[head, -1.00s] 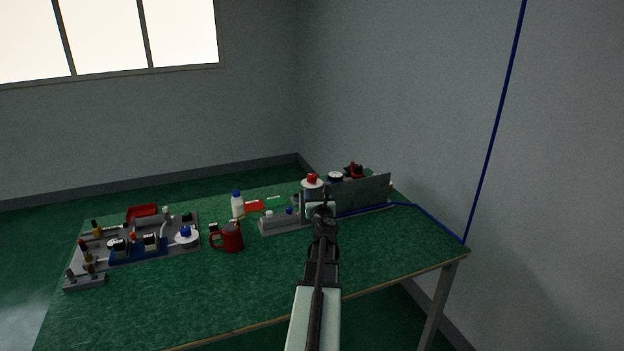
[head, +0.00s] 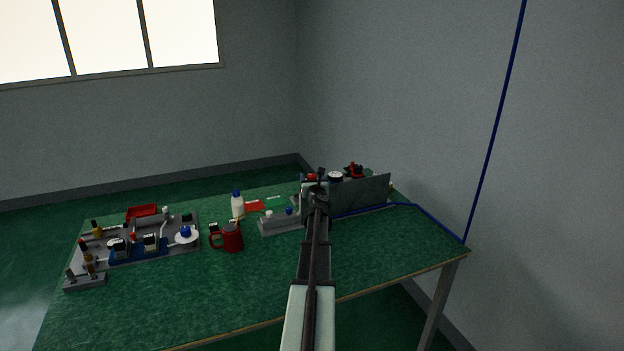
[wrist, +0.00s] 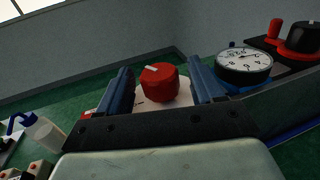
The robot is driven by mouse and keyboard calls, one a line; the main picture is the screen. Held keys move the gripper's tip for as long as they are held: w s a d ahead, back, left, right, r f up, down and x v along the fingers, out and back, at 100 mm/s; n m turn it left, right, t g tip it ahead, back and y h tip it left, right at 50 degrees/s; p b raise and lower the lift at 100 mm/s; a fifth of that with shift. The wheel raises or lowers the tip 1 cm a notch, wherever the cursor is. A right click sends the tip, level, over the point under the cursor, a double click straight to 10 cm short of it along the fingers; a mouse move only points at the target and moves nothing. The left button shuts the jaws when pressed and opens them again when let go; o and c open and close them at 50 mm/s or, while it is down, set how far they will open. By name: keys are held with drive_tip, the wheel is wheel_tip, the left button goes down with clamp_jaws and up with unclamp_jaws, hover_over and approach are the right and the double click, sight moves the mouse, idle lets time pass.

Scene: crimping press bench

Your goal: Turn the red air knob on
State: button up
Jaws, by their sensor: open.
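The red air knob (wrist: 160,83) shows in the wrist view, with a white mark on its top and a pale round base behind it. In the head view only a small part of the red knob (head: 312,176) shows above my arm. My gripper (wrist: 163,85) is open, with one blue-grey finger to the left of the knob and the other to its right. The knob appears between the fingers, with a gap on each side. I cannot tell how deep the fingers reach along it.
A pressure gauge (wrist: 244,66) stands just right of the right finger. A black and red part (wrist: 298,38) is beyond it. A grey panel (head: 362,195) stands to the right. A red mug (head: 231,238) and a white bottle (head: 238,207) are to the left.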

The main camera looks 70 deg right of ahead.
drive_tip(key=shift+w+d, duration=0.2)
drive_tip(key=shift+d, duration=0.1)
drive_tip(key=c, duration=1)
